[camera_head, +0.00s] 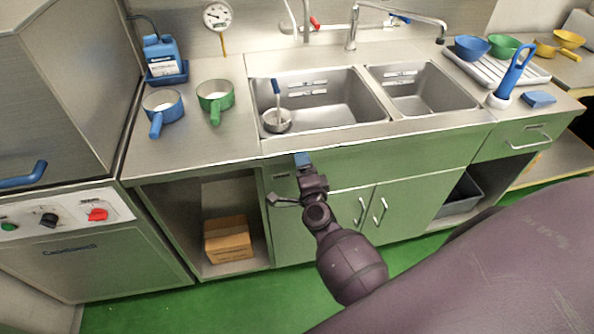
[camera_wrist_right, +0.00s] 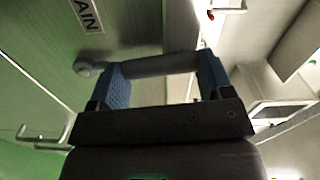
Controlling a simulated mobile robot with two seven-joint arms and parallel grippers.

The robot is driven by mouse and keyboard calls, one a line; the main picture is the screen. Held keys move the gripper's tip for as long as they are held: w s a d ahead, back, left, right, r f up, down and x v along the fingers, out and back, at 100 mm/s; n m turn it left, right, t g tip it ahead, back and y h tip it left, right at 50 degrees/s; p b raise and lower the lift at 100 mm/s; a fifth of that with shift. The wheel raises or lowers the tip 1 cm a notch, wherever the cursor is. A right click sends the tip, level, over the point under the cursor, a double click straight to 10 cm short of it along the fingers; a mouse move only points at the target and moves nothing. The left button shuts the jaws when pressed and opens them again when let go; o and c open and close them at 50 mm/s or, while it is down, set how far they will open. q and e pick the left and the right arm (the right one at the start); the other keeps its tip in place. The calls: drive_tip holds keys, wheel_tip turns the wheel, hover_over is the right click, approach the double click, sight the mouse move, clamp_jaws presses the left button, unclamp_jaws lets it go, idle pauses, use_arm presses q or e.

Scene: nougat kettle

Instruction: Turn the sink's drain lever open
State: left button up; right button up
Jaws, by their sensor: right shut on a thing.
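The drain lever (camera_wrist_right: 155,66) is a grey bar with a round end (camera_wrist_right: 86,67) at the green cabinet front, beside a label reading "AIN". My right gripper (camera_wrist_right: 165,80) has its blue fingertips at the bar and is shut on it. In the head view my right gripper (camera_head: 303,162) is at the cabinet front just below the sink's front edge; I cannot clearly pick out the lever there. The steel sink (camera_head: 340,113) has two basins. My left gripper is not in view.
A ladle (camera_head: 277,119) stands in the left basin. Blue (camera_head: 161,101) and green (camera_head: 215,93) pots sit on the left counter. Cabinet doors (camera_head: 345,215) are shut. A cardboard box (camera_head: 227,240) is in the open bay below.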

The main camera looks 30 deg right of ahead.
drive_tip(key=shift+s+d+m, duration=0.2)
drive_tip(key=shift+d+m, duration=0.4)
drive_tip(key=shift+m, duration=0.2)
drive_tip(key=o, duration=1.3)
drive_tip(key=v, duration=1)
drive_tip(key=shift+s, duration=0.4)
